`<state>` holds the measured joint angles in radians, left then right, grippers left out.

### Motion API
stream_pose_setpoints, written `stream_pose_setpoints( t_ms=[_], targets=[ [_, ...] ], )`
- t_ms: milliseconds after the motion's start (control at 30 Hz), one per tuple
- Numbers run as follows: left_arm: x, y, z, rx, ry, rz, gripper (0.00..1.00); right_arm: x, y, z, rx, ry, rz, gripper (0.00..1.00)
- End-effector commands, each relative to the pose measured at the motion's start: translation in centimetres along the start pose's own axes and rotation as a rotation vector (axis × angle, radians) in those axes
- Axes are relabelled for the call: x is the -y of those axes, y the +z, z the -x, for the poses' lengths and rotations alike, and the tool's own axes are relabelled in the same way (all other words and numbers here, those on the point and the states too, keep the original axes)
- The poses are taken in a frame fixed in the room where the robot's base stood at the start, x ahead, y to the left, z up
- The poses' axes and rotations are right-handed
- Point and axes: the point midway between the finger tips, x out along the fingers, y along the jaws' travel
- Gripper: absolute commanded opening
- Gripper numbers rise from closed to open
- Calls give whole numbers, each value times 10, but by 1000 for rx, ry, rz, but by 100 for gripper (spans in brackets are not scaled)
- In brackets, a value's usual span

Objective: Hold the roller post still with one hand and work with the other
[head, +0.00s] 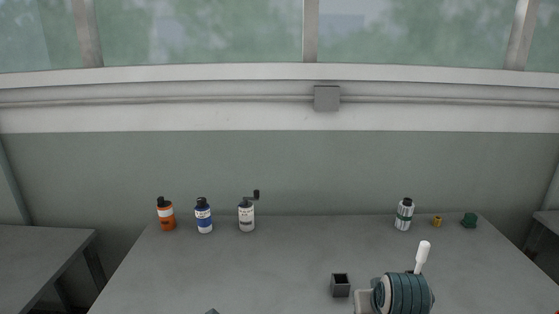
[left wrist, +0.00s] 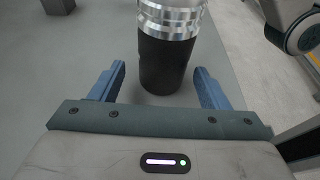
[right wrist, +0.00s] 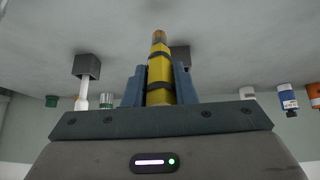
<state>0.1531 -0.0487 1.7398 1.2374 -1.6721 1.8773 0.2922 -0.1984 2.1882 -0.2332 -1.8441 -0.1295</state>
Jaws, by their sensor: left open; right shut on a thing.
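A thick cylinder (left wrist: 166,62), black at its near end with bright silver rings beyond, shows in the left wrist view. It looks like the roller post, but I cannot be sure. My left gripper (left wrist: 160,82) is open with a finger on each side of it; gaps show between. My right gripper (right wrist: 160,88) is shut on a slim yellow tool (right wrist: 160,66) with black bands and an orange tip, in the right wrist view, which looks upside down. Neither gripper's fingers show in the head view. A white-handled tool (head: 421,257) stands at the right.
A dark, open square holder (head: 340,287) stands on the grey table (head: 270,270). Orange (head: 166,216), blue-white (head: 203,217) and white (head: 246,216) bottles stand at back left. A striped bottle (head: 404,215), gold piece (head: 437,221) and green piece (head: 469,220) are at back right. The middle is mostly clear.

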Motion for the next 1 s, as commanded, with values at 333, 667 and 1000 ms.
stream_pose_setpoints(
  t_ms=[333, 667, 1000],
  targets=[
    [0, 5, -27, 0, 0, 0, 69, -1, -12, 16, -2, 0, 0, 2],
    [0, 3, -30, -1, 0, 0, 69, 0, -12, 16, -2, 0, 0, 2],
    [0, 3, -29, -1, 0, 0, 39, -1, -12, 16, -2, 0, 0, 2]
  ],
)
